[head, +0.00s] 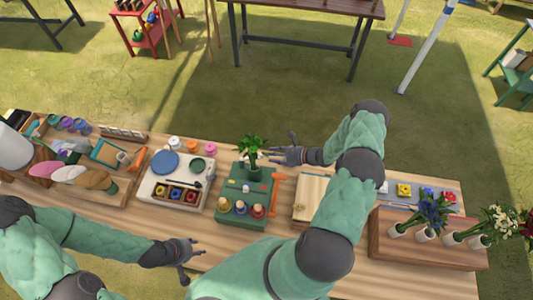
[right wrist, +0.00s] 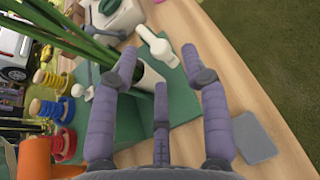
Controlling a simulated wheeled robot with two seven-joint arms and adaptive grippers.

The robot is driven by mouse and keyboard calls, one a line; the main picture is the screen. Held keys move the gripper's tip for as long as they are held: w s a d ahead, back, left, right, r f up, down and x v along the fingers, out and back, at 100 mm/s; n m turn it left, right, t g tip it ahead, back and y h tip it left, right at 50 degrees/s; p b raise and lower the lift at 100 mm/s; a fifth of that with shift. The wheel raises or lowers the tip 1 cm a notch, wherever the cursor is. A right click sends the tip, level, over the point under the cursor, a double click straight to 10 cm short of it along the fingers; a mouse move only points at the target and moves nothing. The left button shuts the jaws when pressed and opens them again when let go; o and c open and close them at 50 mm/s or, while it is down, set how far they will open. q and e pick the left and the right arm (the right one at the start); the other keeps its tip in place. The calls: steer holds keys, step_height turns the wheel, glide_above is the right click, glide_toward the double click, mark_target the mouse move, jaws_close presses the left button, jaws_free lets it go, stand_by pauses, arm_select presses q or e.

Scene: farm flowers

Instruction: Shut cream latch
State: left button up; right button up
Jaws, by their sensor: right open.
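A cream latch (right wrist: 158,46) with a rounded end and a flat lever lies at the edge of the green board (right wrist: 187,98) in the right wrist view. My right gripper (right wrist: 160,68) is open, its fingers spread just short of the latch and around a white pot (right wrist: 150,79) with green stems. I cannot tell whether a finger touches the pot. In the head view my right gripper (head: 275,155) reaches the back of the green board (head: 233,216), beside the leafy plant (head: 250,145); the latch is hard to make out there. My left gripper (head: 188,255) is open and empty at the table's front edge.
Several colored spools (head: 241,207) stand on the board's front part. An orange-handled tool (head: 276,195) lies right of it. A white tray (head: 160,192) is to the left, a light wooden box (head: 310,195) to the right, and vases (head: 422,236) farther right.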

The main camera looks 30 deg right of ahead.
steer(key=shift+x, duration=1.7)
jaws_close()
